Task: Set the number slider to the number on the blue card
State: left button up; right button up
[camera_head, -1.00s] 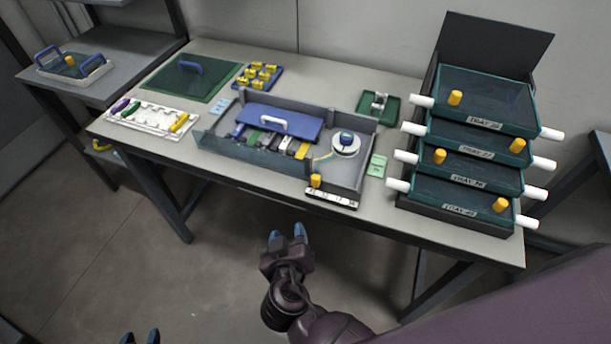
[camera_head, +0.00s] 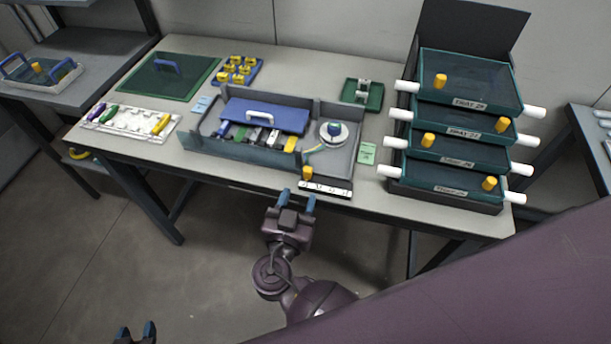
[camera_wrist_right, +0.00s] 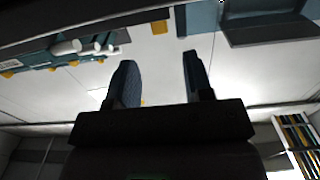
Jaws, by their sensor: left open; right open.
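The digits are too small to read. A small light-blue card (camera_head: 201,104) lies left of the tray; I cannot read its number. My right gripper (camera_head: 297,199) is open and empty, just in front of the table edge and near the knob, not touching it. Its open fingers also show in the right wrist view (camera_wrist_right: 158,82). My left gripper (camera_head: 136,333) is open at the bottom edge, away from the table.
The grey tray (camera_head: 345,172) holds a blue lid with a white handle and a round spool. A green card (camera_head: 366,153) lies right of it. A stack of dark green drawers (camera_head: 452,148) stands at right. A white rack (camera_head: 108,118) lies at left. The floor in front is clear.

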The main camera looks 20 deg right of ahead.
aim_at(307, 173)
jog(key=shift+p+x, duration=0.3)
jog(key=shift+x, duration=2.75)
jog(key=shift+c, duration=0.5)
grip_shut()
